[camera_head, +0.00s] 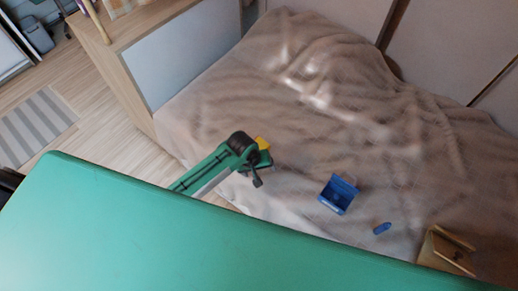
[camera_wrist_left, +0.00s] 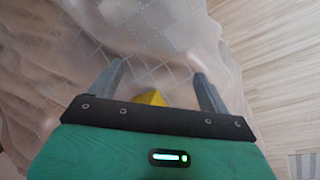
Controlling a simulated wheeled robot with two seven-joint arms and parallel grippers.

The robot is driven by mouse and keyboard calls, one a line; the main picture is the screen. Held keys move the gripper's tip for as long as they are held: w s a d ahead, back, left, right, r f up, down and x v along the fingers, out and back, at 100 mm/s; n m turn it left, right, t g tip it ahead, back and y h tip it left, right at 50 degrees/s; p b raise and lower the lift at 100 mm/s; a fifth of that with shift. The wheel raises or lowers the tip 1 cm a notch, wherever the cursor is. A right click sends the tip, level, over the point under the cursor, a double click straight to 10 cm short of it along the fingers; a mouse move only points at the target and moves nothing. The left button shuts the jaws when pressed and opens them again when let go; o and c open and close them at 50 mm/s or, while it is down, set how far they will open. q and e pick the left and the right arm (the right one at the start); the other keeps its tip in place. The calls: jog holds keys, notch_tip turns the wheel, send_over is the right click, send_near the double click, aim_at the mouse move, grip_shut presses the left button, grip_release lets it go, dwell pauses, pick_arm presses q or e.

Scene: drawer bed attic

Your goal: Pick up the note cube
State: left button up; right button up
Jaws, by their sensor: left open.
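The note cube, seemingly the yellow block (camera_head: 263,143), is on the beige bed cover (camera_head: 215,118), partly hidden behind my left gripper. In the left wrist view the yellow block (camera_wrist_left: 151,98) shows between the two fingers, close to the palm edge, which hides its lower part. My left gripper (camera_head: 257,176) is over the bed, and its fingers (camera_wrist_left: 158,68) stand apart on either side of the block. I cannot tell whether they touch it. My right gripper is not in view.
A blue open box (camera_head: 338,194) and a small blue object (camera_head: 382,228) lie on the bed to the right. A wooden box (camera_head: 445,252) stands farther right. A wooden cabinet with a grey panel (camera_head: 185,53) borders the bed at the left. Much of the cover is clear.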

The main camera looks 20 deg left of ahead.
aim_at(259, 146)
pick_arm(q)
jog(key=w+a+r+n+g+y+b, duration=0.1)
jog(key=w+a+r+n+g+y, duration=0.15)
jog(key=w+r+n, duration=0.7)
jog(key=shift+m+t, duration=0.35)
jog(key=shift+m, duration=0.3)
jog(key=f, duration=0.5)
jog(key=shift+w+a+f+b, duration=0.2)
jog(key=shift+w+a+b, duration=0.1)
jog(key=shift+w+a, duration=0.05)
jog(key=shift+f, duration=0.5)
notch_tip(259, 146, down, 5)
jog(key=shift+s+d+r, duration=0.1)
jog(key=shift+c, duration=0.7)
jog(key=c, duration=1)
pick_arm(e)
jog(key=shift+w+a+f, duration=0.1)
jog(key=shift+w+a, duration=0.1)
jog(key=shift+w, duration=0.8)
